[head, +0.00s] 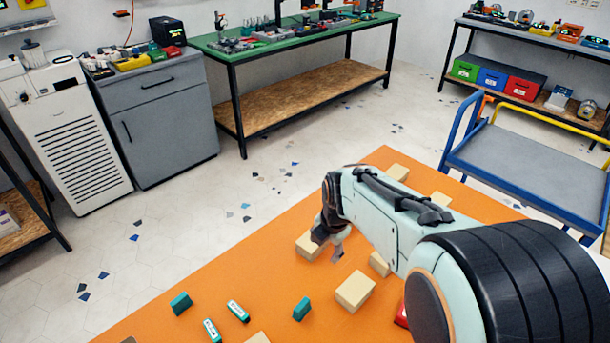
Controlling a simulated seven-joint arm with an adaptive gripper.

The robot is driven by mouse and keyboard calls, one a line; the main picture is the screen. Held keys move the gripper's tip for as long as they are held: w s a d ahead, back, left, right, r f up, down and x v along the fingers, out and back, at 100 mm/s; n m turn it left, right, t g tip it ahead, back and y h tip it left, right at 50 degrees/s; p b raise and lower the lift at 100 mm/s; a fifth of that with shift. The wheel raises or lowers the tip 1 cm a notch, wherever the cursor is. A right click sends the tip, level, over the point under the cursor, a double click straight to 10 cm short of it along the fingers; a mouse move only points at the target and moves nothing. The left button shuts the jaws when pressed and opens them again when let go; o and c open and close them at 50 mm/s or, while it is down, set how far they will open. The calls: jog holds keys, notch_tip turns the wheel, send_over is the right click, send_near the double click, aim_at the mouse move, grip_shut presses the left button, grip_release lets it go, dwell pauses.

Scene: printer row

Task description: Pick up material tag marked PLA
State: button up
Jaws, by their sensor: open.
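Several small teal tags lie on the orange table (240,271) near the bottom of the head view. Two show white faces with lettering too small to read: one tag (238,311) and another tag (212,331) to its lower left. A plain teal piece (181,303) stands to the left and another teal piece (302,309) to the right. I cannot tell which one is marked PLA. My gripper (330,243) is open, pointing down over the table, above and to the right of the tags and apart from them. It partly covers a beige block (306,248).
Several beige blocks, such as one block (355,291), are spread around and under my arm. A red object (401,317) is mostly hidden by my arm. A blue cart (530,165) stands beyond the table to the right. The table's left strip is bare.

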jog(key=a+f+n+g, duration=0.1)
jog(key=a+f+g, duration=0.15)
jog(key=f, duration=0.65)
send_over(302, 304)
jog(key=shift+n+g+h, duration=0.25)
jog(key=shift+n+h, duration=0.05)
jog(key=shift+h, duration=0.1)
notch_tip(302, 304, down, 5)
jog(key=shift+r, duration=0.2)
notch_tip(302, 304, down, 6)
jog(key=shift+f, duration=0.1)
grip_shut()
